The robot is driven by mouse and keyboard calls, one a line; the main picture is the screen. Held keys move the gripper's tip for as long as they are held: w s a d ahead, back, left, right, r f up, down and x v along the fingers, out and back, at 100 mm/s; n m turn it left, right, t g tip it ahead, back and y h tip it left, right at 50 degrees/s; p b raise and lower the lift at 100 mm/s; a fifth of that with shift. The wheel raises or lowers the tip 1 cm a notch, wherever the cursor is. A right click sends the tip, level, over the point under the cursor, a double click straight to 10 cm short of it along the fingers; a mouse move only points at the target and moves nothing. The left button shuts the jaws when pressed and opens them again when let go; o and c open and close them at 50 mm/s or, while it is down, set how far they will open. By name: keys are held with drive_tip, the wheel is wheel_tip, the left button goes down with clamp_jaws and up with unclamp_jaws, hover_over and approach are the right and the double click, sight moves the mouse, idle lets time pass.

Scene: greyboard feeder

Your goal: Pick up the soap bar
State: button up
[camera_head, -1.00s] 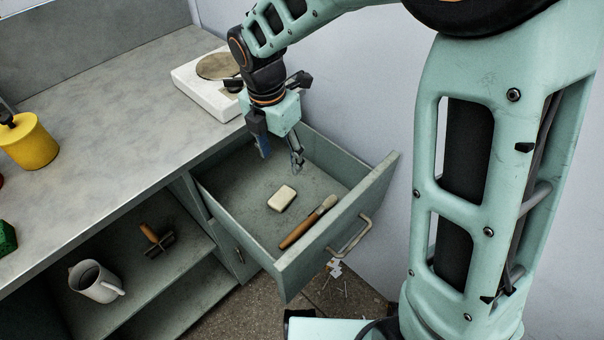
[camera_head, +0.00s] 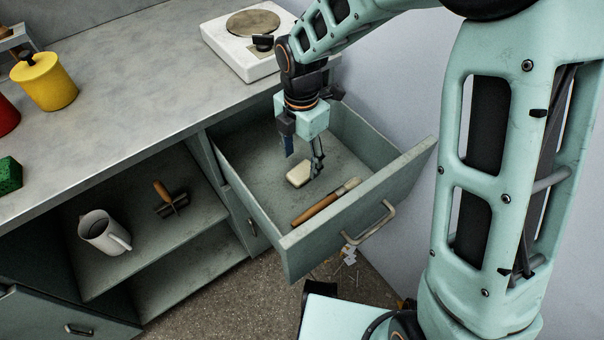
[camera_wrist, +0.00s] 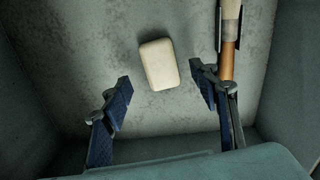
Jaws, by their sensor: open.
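The cream soap bar (camera_head: 298,175) lies flat on the floor of the open drawer (camera_head: 255,183). In the wrist view the soap bar (camera_wrist: 159,64) is ahead of the space between my fingers, with bare drawer floor around it. My gripper (camera_head: 304,160) points down into the drawer, close above the soap. In the wrist view my gripper (camera_wrist: 160,92) has its two blue-padded fingers spread wide, with nothing between the pads. In the head view a finger stands just right of the soap; I cannot tell whether it touches.
A wooden-handled brush (camera_head: 325,203) lies beside the soap, near the drawer front; its handle (camera_wrist: 230,58) is close to my right finger. The drawer walls surround my gripper.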

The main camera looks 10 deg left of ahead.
sight(302, 170)
wheel_tip(302, 170, down, 4)
drive_tip(key=shift+r+b, duration=0.1)
drive_tip(key=shift+b, duration=0.45)
drive_tip(key=c, duration=1.3)
drive_tip(key=shift+r, duration=0.1)
